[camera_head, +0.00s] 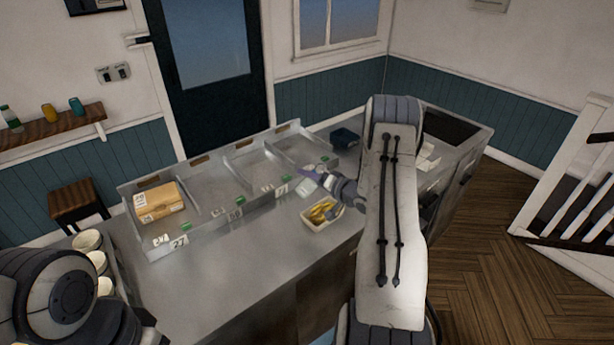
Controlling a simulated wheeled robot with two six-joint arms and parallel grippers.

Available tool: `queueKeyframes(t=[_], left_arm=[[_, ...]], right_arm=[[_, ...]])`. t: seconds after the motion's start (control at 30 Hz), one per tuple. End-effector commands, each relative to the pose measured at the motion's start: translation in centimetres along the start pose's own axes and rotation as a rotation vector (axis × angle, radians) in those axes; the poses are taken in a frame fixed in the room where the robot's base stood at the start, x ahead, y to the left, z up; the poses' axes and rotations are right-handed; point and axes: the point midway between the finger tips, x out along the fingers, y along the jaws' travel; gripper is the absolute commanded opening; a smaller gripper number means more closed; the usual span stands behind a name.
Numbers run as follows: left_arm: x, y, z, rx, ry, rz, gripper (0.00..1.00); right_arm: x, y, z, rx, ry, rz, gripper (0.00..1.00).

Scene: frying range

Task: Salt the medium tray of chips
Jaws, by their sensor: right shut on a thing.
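A small pale tray of yellow chips (323,213) sits on the steel counter (240,285), in front of the divided bay. My right gripper (314,176) is just above and behind this tray, pointing left. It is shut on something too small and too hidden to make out. A whitish patch (307,188) shows just below its fingers; I cannot tell whether it is held or lies on the counter. My left arm shows at the lower left, but its gripper is out of view.
A steel bay with low dividers (205,172) runs along the counter's back, with a cardboard box (158,201) in its left section. Small number cards and green tags line its front. Several pale cups (88,240) stand at the left. A dark container (344,137) stands at the back right.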

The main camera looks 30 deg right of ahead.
Motion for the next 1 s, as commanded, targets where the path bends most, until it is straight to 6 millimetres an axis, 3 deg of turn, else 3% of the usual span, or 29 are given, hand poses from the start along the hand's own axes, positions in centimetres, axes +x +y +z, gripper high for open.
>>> queueKeyframes(t=[0.2,0.5,1.0], left_arm=[[0.4,0.0,0.0,0.0,0.0,0.0,0.95],[4.0,-0.3,0.2,-0.001,0.0,0.0,0.95],[5.1,-0.4,0.3,-0.004,0.0,0.0,0.95]], right_arm=[[-0.8,-0.4,-2.1,-0.325,0.001,0.131,0.0],[-1.8,-0.2,-4.4,-0.717,0.005,0.297,0.0],[-2.4,-0.5,-5.5,-0.837,0.002,0.35,0.0]])
